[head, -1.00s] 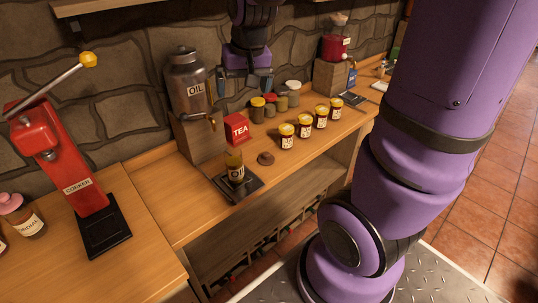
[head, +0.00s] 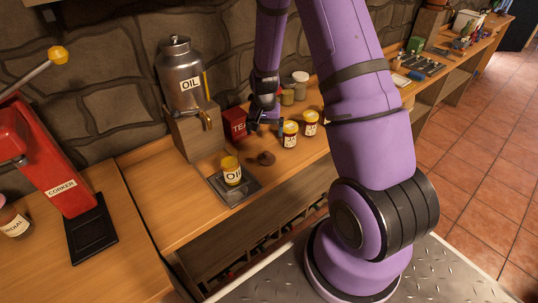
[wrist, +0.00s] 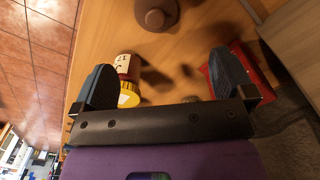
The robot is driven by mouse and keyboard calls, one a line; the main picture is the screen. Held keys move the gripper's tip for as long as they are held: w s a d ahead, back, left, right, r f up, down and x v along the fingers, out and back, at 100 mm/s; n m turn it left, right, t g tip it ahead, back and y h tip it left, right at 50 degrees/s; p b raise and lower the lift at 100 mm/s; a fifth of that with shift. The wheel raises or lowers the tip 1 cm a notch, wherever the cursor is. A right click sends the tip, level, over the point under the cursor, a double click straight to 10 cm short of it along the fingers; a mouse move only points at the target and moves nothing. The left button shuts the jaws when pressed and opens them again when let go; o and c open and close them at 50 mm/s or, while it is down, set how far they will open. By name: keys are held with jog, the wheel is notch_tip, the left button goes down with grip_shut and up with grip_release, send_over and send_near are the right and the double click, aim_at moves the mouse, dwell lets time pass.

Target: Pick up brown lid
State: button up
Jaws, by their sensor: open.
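The brown lid (head: 266,158) lies on the wooden counter (head: 219,222), between the oil jar on its tray and the labelled jars. It is a small round dark disc with a raised knob. In the wrist view the lid (wrist: 156,14) shows at the top edge, ahead of the fingertips and partly cut off. My gripper (head: 267,126) is above the counter, beside the red tea box, with its jaws apart. In the wrist view my gripper (wrist: 162,75) has two dark fingers spread wide with nothing held between them. The lid is apart from both fingers.
A red tea box (head: 233,124) stands close by my gripper; a yellow-lidded jar (head: 290,135) is on the other side. An oil jar (head: 232,172) sits on a dark tray (head: 246,190). The oil urn (head: 187,80) stands behind. Counter around the lid is clear.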

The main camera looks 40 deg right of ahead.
aim_at(266, 153)
jog(key=shift+d+f, duration=0.2)
jog(key=shift+f, duration=0.55)
notch_tip(266, 153, down, 5)
jog(key=shift+r, duration=0.1)
jog(key=shift+s+a+f, duration=0.1)
jog(key=shift+s+f, duration=0.1)
jog(key=shift+f, duration=1.15)
jog(key=shift+s+a+f, duration=0.1)
jog(key=shift+s+f, duration=0.05)
jog(key=shift+f, duration=1.2)
jog(key=shift+c, duration=0.2)
jog(key=c, duration=0.9)
